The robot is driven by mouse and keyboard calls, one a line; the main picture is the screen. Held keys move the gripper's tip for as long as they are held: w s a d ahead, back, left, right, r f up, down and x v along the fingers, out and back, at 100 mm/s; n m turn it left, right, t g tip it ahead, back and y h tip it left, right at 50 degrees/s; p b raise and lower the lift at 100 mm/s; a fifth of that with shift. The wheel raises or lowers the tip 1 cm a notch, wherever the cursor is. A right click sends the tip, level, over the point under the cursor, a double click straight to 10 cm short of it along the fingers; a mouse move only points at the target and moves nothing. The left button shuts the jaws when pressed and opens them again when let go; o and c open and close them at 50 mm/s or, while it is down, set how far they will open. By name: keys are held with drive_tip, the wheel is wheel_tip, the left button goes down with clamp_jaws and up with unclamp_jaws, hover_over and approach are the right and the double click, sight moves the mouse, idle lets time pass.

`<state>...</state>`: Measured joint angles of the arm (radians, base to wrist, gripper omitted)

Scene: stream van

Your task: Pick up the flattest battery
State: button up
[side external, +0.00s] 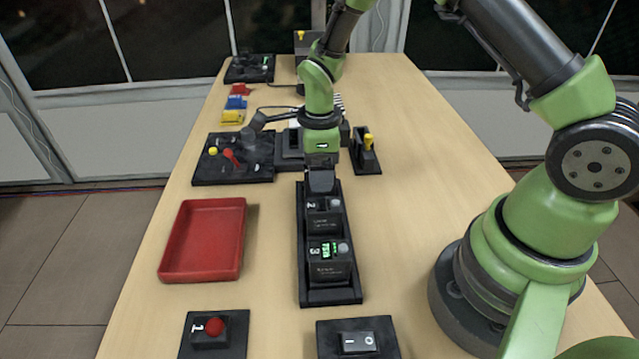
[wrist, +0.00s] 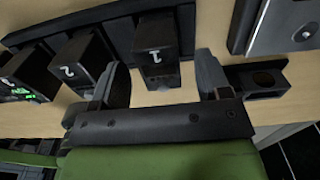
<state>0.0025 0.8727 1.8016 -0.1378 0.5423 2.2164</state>
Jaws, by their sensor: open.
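A black rack (side external: 332,297) on the table holds black box batteries in a row. Battery 3 (side external: 329,262) is nearest the side camera and has a lit green display. Battery 2 (side external: 322,215) sits behind it; its display is not clear. Battery 1 (wrist: 157,50) shows in the wrist view at the rack's other end, beside battery 2 (wrist: 78,62) and battery 3 (wrist: 28,75). My gripper (wrist: 162,85) is open, with one finger on each side of battery 1; contact cannot be told. In the side view my gripper (side external: 321,182) hides battery 1. Its charge reading is not legible.
A red tray (side external: 242,240) lies empty left of the rack. A red-button box (side external: 212,335) and a rocker switch (side external: 358,342) are at the front. A joystick panel (side external: 205,172) and a yellow-handled lever (side external: 368,143) stand further back. Bare table lies right of the rack.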

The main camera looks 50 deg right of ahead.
wheel_tip(320, 180, down, 2)
drive_tip(key=shift+f, duration=0.1)
drive_tip(key=c, duration=1.2)
drive_tip(key=shift+o, duration=0.2)
